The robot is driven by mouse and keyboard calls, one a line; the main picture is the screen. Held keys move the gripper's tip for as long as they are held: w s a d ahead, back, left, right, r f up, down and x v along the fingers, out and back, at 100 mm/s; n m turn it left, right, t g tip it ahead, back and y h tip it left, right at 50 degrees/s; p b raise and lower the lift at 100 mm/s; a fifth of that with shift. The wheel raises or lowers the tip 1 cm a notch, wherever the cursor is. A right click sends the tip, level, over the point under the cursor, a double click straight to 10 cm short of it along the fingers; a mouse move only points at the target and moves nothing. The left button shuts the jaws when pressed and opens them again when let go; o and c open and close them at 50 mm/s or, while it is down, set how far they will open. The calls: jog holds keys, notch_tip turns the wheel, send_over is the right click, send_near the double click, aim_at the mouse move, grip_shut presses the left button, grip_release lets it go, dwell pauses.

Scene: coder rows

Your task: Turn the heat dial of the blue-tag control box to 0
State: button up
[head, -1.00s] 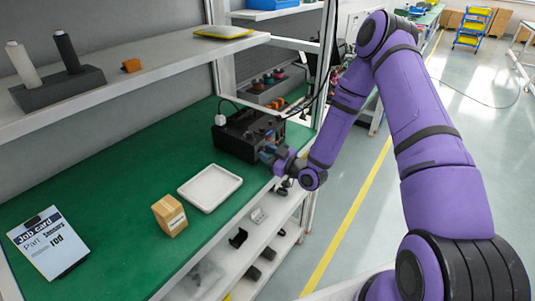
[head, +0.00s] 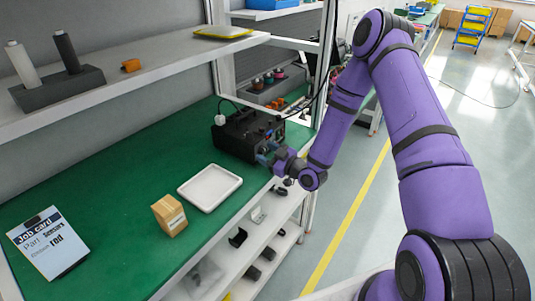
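A black control box (head: 238,134) stands on the green bench top near its far right end. My gripper (head: 268,158) is at the front face of the box, at its lower right part. The fingers are small and partly hidden by my wrist, so I cannot tell whether they are open or shut, or whether they touch a dial. The heat dial, its markings and any blue tag are too small or hidden to make out.
A white tray (head: 209,188), a wooden block with a label (head: 170,214) and a job card (head: 47,243) lie on the bench left of my gripper. A shelf (head: 140,68) hangs above the bench. A white plug (head: 220,119) sits beside the box.

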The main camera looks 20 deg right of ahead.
jog(key=v, duration=1)
jog(key=shift+s+d, duration=0.2)
jog(key=shift+s, duration=0.1)
jog(key=shift+c, duration=0.5)
jog(key=shift+c, duration=0.9)
jog(key=w+d+r+m+g+y, duration=0.3)
jog(key=w+d+m+g, duration=0.1)
jog(key=m+g, duration=0.4)
jog(key=shift+m+t, duration=0.4)
jog(key=shift+m, duration=0.2)
jog(key=x, duration=1.1)
jog(key=shift+a+r, duration=0.1)
jog(key=shift+r, duration=0.05)
jog(key=c, duration=0.6)
